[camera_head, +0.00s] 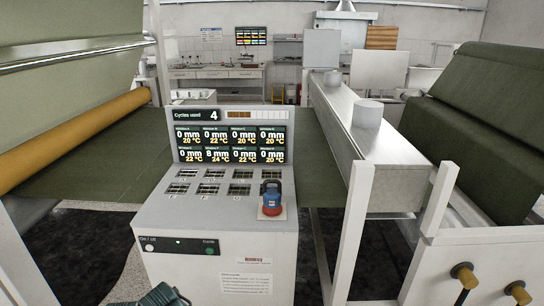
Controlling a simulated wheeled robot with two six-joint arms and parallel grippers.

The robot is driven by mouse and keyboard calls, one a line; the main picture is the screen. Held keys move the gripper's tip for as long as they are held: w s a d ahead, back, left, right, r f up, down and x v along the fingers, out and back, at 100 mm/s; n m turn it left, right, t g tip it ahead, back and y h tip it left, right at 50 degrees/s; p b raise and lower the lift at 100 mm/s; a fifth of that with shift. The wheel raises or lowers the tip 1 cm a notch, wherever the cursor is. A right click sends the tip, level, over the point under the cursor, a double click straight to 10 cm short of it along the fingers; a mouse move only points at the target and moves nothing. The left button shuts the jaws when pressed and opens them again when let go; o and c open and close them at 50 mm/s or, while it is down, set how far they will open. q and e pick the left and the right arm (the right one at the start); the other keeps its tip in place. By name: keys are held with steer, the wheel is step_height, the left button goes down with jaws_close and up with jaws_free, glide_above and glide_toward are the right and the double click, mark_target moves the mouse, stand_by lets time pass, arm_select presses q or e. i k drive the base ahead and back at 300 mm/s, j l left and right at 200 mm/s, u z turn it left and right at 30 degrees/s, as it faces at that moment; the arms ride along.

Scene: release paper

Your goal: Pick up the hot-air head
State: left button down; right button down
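A small device with a dark blue handle-like top and a red lower part, which looks like the hot-air head (271,197), stands upright on a pale plate at the right of the grey console's (220,215) sloping top.
The console has a display panel (231,138) reading "Cycles used 4" and several small slotted grilles. Green sheet on a yellow roller (80,138) lies left. A long metal housing (375,140), a white frame and a green roll (487,95) stand right.

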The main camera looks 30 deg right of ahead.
mark_target(271, 206)
steer(key=i+l+z, duration=0.6)
steer(key=i, duration=0.25)
